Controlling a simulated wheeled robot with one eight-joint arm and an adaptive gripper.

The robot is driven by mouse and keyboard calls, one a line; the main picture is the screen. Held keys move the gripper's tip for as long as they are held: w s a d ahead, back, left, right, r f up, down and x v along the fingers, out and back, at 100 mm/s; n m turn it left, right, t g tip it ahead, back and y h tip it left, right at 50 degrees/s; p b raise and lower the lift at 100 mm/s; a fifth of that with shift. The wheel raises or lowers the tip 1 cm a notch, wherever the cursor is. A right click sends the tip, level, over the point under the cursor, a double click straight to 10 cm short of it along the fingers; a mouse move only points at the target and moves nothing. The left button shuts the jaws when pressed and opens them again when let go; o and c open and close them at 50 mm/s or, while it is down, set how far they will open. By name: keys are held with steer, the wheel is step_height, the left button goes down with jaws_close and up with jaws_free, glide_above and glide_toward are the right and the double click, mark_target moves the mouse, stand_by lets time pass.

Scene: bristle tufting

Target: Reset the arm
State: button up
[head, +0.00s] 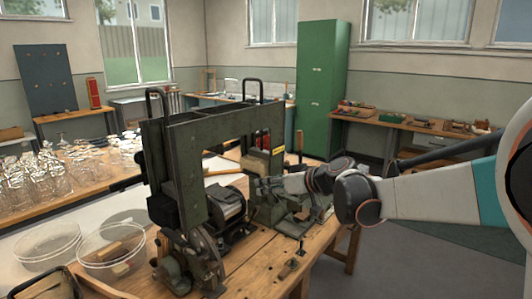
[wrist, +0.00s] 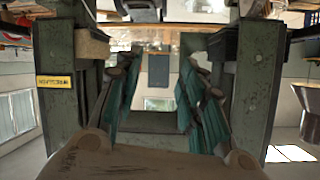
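My gripper (head: 268,187) reaches in from the right of the head view, at the right side of a dark green tufting machine (head: 190,165) on a wooden bench. In the wrist view my gripper (wrist: 160,70) shows two teal-padded fingers standing well apart, with nothing between them. The machine's green uprights stand on both sides of the fingers there, the left one (wrist: 55,120) with a yellow label. In the head view the machine's frame and the clutter around it make the fingertips hard to make out. I cannot tell whether the fingers touch the machine.
Two clear round dishes, one at the left (head: 48,243) and one with wooden blocks (head: 112,248), sit left of the machine. Many glasses (head: 60,170) crowd the left bench. A green cabinet (head: 320,85) stands behind. Grey floor (head: 420,240) is open at the right.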

steer(key=s+d+f+m+h, duration=0.2)
steer(key=s+d, duration=0.4)
steer(key=s, duration=0.6)
steer(key=s+d+f+m+g+h, duration=0.1)
steer(key=s+d+f+m+h, duration=0.2)
steer(key=s, duration=0.9)
steer(key=s+d+f+m+h, duration=0.2)
steer(key=s+d+h, duration=0.3)
steer(key=s+d, duration=0.4)
steer(key=s+f, duration=0.1)
steer(key=s, duration=0.2)
steer(key=shift+s+d+g, duration=0.3)
steer(key=shift+s+d, duration=0.05)
steer(key=shift+o, duration=0.4)
